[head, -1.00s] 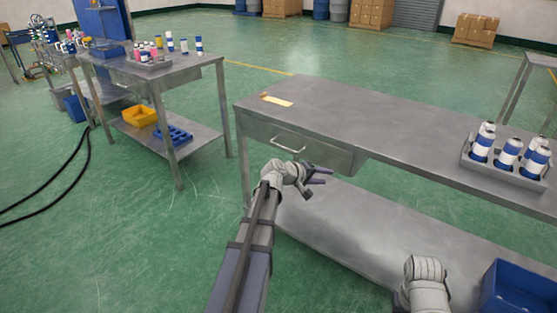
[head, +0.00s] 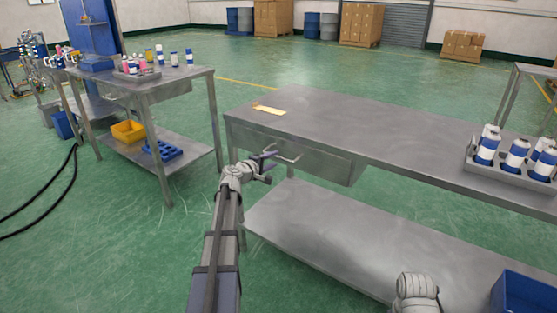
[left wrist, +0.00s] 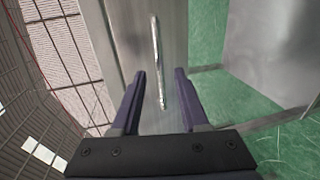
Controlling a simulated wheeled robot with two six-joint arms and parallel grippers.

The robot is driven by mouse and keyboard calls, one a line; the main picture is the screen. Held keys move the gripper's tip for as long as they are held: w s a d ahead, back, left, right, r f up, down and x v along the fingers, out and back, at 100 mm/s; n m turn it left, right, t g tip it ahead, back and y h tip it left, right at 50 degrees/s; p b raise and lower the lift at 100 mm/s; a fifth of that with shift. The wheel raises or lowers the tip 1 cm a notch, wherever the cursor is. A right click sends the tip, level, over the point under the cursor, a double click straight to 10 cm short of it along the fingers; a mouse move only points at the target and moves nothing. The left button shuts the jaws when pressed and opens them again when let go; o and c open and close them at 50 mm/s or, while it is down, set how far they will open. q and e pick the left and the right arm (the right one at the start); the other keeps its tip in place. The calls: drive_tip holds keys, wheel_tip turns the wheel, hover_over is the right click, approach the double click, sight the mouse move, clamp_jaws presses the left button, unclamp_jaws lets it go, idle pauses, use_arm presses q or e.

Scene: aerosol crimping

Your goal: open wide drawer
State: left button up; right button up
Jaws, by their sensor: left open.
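The wide drawer (head: 318,165) sits under the top of the near steel table and looks shut. Its bar handle (head: 287,158) is on the drawer front, just beyond my left gripper (head: 268,166). In the left wrist view the handle (left wrist: 158,60) runs lengthwise between the two open fingers (left wrist: 160,100), mostly beyond their tips. The fingers are apart, and I cannot tell whether either touches the handle. My right arm shows only as a rounded grey link at the bottom of the head view; its gripper is out of view.
The near table's top (head: 370,140) holds a yellow tag (head: 269,109) and a tray of blue-and-white cans (head: 480,163). A blue bin (head: 525,293) stands on its lower shelf (head: 330,240). Another table with bottles (head: 180,82) stands at the left. Green floor is clear between them.

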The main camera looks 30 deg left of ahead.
sight(278, 157)
use_arm(q)
drive_tip(key=x, duration=0.4)
drive_tip(key=shift+b, duration=0.3)
drive_tip(key=shift+c, duration=0.3)
clamp_jaws()
idle(0.8)
